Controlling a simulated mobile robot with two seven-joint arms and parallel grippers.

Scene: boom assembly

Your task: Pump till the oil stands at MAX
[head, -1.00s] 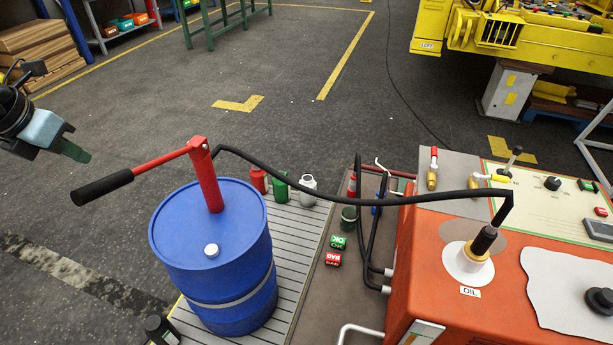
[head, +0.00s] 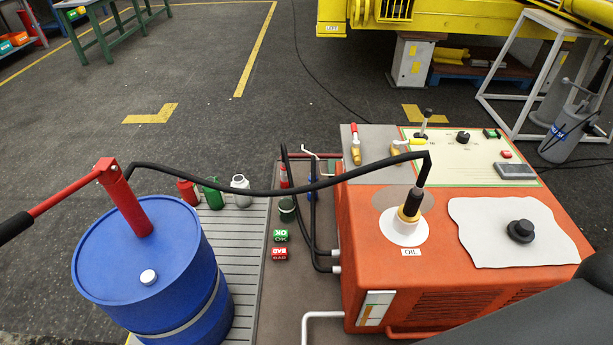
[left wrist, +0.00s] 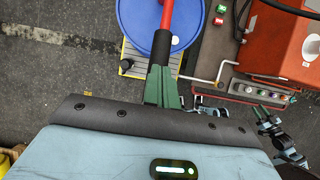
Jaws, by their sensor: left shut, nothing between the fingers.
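The blue oil drum (head: 150,255) stands on a slatted platform, with a red hand pump (head: 128,205) on its lid. The pump lever slopes down to the left, and its black grip (head: 14,227) is cut by the head view's edge. A black hose (head: 255,191) runs from the pump to the orange machine's OIL filler (head: 408,215). A small gauge (head: 376,309) on the machine's front shows green and orange, too small to read. In the left wrist view my left gripper (left wrist: 161,75) is shut and empty, its green fingers overlapping the black grip (left wrist: 161,50); touching cannot be told.
Green OK and red BAD blocks (head: 280,253) lie beside the machine (head: 455,285). Several small bottles and cans (head: 213,193) stand behind the drum. A white bent pipe (head: 322,316) juts out in front. Open floor (head: 220,130) lies behind.

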